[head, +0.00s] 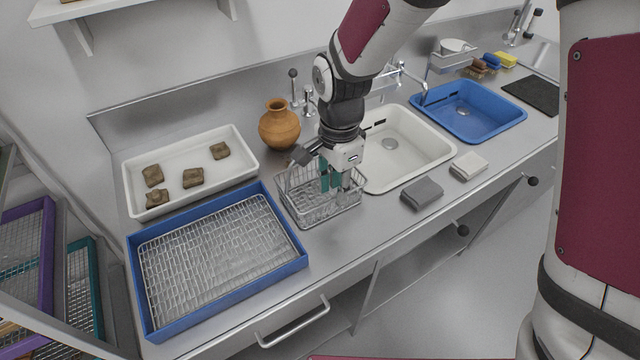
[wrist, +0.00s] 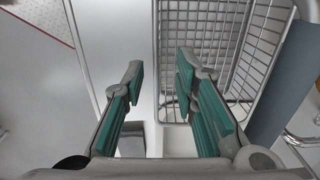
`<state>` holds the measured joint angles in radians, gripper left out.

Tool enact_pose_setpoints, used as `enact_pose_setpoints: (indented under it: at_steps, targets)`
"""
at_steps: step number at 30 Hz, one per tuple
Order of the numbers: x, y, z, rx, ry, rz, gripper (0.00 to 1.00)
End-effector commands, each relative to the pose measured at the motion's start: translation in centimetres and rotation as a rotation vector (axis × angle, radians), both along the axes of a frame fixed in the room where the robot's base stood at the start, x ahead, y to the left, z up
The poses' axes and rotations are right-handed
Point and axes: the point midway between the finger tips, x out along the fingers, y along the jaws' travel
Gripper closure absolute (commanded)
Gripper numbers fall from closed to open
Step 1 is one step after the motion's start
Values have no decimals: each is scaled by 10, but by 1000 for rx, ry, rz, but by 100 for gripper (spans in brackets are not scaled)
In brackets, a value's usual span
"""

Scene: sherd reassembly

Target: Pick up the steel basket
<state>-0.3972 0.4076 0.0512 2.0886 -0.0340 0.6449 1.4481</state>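The steel basket (head: 318,214) is a wire basket standing on the steel counter, right of the blue-framed tray and left of the white sink. In the wrist view, the steel basket (wrist: 215,30) fills the upper right. My gripper (head: 335,182) is at the basket's right side, fingers pointing down. In the wrist view, my gripper (wrist: 160,75) has its green-padded fingers apart, with the basket's near side wall lined up between them. The right finger overlaps the basket's inside; the left is outside it. I cannot tell whether either finger touches the wire.
The blue-framed tray (head: 295,262) with a wire mesh stands close to the basket's left. A clay jar (head: 279,127) stands behind it. A white tray (head: 128,178) holds several brown sherds. A grey block (head: 422,193) and the white sink (head: 425,160) lie to the right.

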Motion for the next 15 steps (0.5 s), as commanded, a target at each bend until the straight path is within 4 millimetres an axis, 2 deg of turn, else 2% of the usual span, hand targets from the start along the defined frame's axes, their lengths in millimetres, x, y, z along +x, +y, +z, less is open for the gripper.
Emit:
enact_pose_setpoints:
  at_steps: [3, 6, 15]
  targets:
    - [-3, -2, -20, -2, 6, 0, 73]
    - [-2, -1, -30, -2, 3, 1, 73]
    - [-2, -1, -36, -1, 1, 1, 73]
